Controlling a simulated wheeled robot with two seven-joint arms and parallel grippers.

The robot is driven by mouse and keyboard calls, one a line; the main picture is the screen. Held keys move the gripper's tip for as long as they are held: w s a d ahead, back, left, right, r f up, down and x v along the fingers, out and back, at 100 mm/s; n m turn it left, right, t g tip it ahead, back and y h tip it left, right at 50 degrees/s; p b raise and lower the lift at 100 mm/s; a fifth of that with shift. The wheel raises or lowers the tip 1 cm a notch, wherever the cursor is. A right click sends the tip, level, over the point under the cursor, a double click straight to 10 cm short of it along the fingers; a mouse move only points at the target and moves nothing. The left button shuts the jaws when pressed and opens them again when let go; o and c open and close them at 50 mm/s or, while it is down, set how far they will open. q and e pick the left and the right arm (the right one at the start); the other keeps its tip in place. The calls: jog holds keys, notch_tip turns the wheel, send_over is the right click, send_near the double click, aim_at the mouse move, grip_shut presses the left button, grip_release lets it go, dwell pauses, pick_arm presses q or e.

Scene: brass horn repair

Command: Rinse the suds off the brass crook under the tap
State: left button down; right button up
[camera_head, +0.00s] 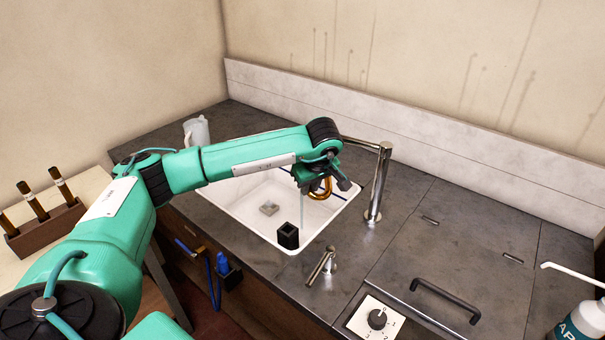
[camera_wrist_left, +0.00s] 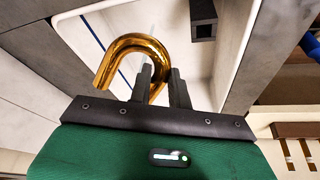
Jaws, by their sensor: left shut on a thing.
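My left gripper (camera_head: 322,180) is over the white sink basin (camera_head: 245,198), shut on the brass crook (camera_head: 319,190). No suds can be made out on the visible brass. The chrome tap (camera_head: 379,182) stands on the counter right of the basin; its spout reaches left, with its end hidden behind my arm. A thin pale stream (camera_head: 302,212) shows below the gripper; its contact with the crook cannot be told.
A black square holder (camera_head: 288,236) stands in the basin near the drain (camera_head: 269,208). A metal lever (camera_head: 321,266) is at the front edge. A pale jug (camera_head: 196,131) stands behind left, a white bottle (camera_head: 582,325) front right. The counter (camera_head: 470,235) right of the tap is mostly clear.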

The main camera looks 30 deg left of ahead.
dwell(0.3)
pick_arm(q)
jog(key=d+r+p, duration=0.1)
jog(key=s+d+r, duration=0.1)
jog(key=shift+s+d+r+p, duration=0.3)
jog(key=shift+r+p, duration=0.05)
jog(key=shift+s+d+r+p, duration=0.3)
jog(key=shift+s+d+r, duration=0.3)
jog(key=shift+d, duration=0.2)
